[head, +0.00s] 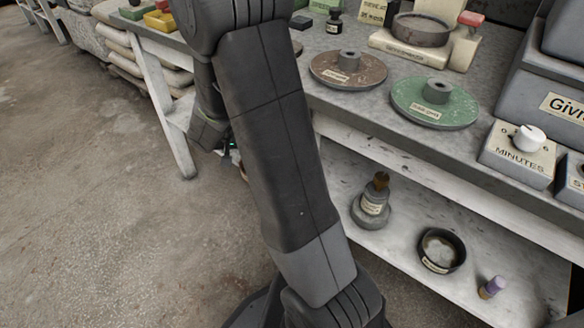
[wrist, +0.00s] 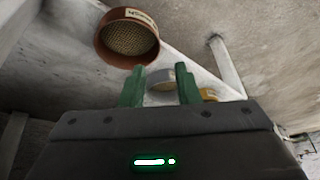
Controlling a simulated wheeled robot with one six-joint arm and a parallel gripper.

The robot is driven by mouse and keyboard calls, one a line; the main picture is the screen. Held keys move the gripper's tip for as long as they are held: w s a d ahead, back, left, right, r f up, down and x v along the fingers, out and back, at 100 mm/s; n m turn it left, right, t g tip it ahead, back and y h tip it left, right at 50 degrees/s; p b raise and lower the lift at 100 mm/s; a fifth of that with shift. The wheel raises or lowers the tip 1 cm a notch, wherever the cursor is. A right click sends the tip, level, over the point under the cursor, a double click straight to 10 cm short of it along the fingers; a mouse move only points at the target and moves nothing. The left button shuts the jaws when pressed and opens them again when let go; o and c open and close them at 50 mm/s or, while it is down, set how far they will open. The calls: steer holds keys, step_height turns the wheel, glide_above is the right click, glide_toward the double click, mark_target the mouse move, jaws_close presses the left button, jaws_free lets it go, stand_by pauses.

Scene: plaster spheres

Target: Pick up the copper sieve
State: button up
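The copper sieve (wrist: 127,38) is a round, reddish-brown rim with a mesh face and a pale label. It shows at the upper left of the wrist view, on a whitish shelf. My gripper (wrist: 160,68) is open, its two green fingers apart with nothing held between them. The sieve is beyond the fingertips and mostly to the left of them, apart from them.
In the wrist view a grey round object (wrist: 161,79) and a yellowish one (wrist: 208,95) lie beyond the fingers. In the head view the bench (head: 335,114) holds a brown disc (head: 330,73) and green disc (head: 455,106). A bottle (head: 371,207) and dark bowl (head: 458,244) stand on the lower shelf.

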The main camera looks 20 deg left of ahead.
steer(key=shift+w+b+x, duration=0.2)
steer(key=shift+b+x, duration=1.05)
steer(key=shift+x, duration=2.1)
steer(key=shift+w+b+x, duration=0.15)
steer(key=shift+b+x, duration=1.05)
steer(key=shift+x, duration=2.15)
steer(key=shift+r, duration=0.15)
jaws_close()
